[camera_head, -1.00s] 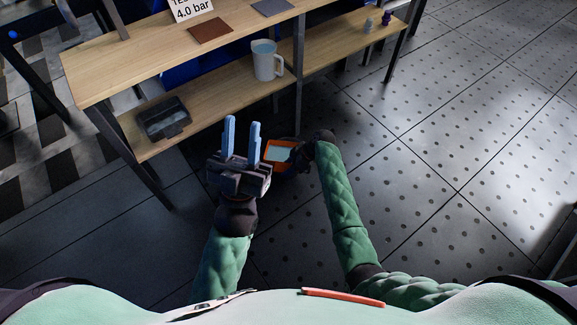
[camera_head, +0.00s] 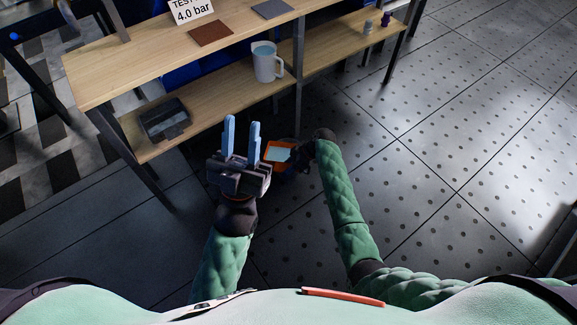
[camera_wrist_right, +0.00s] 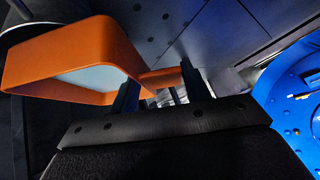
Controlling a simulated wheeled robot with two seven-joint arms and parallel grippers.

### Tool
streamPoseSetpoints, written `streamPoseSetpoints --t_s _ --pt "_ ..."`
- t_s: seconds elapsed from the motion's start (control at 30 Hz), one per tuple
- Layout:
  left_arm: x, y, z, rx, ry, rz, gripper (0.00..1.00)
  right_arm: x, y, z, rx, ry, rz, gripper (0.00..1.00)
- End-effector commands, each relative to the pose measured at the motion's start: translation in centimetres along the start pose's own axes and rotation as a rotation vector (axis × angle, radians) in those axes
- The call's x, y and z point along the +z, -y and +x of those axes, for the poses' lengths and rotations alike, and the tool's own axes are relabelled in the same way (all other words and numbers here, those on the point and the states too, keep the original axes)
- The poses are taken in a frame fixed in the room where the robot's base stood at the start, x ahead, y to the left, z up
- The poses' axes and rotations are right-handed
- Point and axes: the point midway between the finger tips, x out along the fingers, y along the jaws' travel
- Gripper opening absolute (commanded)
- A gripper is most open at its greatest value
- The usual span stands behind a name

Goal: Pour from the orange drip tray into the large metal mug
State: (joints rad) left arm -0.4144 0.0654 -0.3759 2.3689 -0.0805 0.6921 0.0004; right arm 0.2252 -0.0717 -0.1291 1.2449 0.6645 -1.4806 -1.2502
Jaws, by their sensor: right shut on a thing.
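The orange drip tray (camera_head: 271,164) shows in the head view, partly behind my left gripper, with pale liquid inside. In the right wrist view the tray (camera_wrist_right: 122,50) is close by on the left. My right gripper (camera_head: 297,156) is shut on the tray at its side; its fingers (camera_wrist_right: 160,93) show in the wrist view. The large metal mug (camera_head: 265,63) stands upright on the lower wooden shelf with bluish liquid near its rim. The mug is above and apart from the tray. My left gripper (camera_head: 241,140) is open and empty, its two light-blue fingers pointing up.
A dark box (camera_head: 165,119) sits at the left of the lower shelf (camera_head: 212,98). The upper shelf (camera_head: 130,58) carries a brown mat (camera_head: 211,33) and a sign. Small bottles (camera_head: 386,19) stand at the far right. A shelf post (camera_head: 298,65) is right of the mug.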

Motion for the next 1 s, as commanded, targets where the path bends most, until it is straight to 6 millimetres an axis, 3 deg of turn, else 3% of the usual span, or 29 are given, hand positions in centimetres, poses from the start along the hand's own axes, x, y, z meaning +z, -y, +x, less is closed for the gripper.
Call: streamPoseSetpoints --t_s 1.0 --pt "-0.44 -0.02 0.82 0.0 0.0 0.0 0.32 -0.53 -0.05 -0.52 -0.034 -0.001 0.026 0.01"
